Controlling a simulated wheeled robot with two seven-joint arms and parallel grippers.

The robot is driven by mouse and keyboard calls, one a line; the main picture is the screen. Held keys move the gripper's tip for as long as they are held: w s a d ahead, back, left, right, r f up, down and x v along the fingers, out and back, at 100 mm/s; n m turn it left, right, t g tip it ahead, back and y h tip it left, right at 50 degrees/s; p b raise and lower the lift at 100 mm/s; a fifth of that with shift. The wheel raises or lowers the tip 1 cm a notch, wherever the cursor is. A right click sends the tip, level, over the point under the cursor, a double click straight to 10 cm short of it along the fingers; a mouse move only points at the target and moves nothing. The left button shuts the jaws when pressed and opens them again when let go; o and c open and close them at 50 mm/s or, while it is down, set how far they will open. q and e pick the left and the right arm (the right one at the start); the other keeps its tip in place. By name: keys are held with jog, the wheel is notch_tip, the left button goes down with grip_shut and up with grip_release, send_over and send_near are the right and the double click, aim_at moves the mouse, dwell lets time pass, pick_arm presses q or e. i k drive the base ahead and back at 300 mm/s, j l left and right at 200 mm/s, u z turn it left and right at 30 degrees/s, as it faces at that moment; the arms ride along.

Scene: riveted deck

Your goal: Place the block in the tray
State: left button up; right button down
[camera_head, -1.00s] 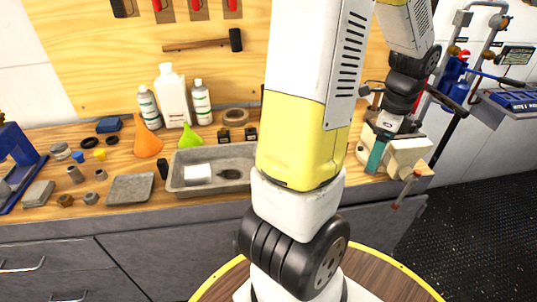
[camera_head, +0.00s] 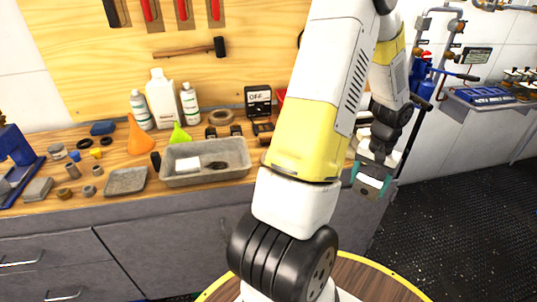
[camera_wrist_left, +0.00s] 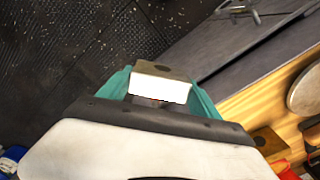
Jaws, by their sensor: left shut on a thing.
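My left gripper (camera_head: 371,181) is shut on a small block (camera_head: 367,190) with teal fingers on both sides of it. It holds the block in the air in front of the bench's right part, with floor behind. In the left wrist view the block (camera_wrist_left: 164,72) shows a brownish top with a dark spot and a bright white face, between the teal fingertips (camera_wrist_left: 160,88). The grey tray (camera_head: 236,174) stands on the bench, left of the gripper and apart from it. A white piece and a dark item lie in it. My right gripper is not in view.
A shallow grey dish (camera_head: 125,181) lies left of the tray. Bottles (camera_head: 162,99), an orange funnel (camera_head: 139,136) and a green funnel (camera_head: 179,134) stand behind. My arm hides the bench's right part. Dark floor (camera_head: 470,190) is open at right.

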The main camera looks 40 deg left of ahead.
aim_at(208, 167)
jog(key=l+u, duration=0.25)
jog(key=u, duration=0.25)
jog(key=l+u, duration=0.2)
jog(key=u, duration=0.25)
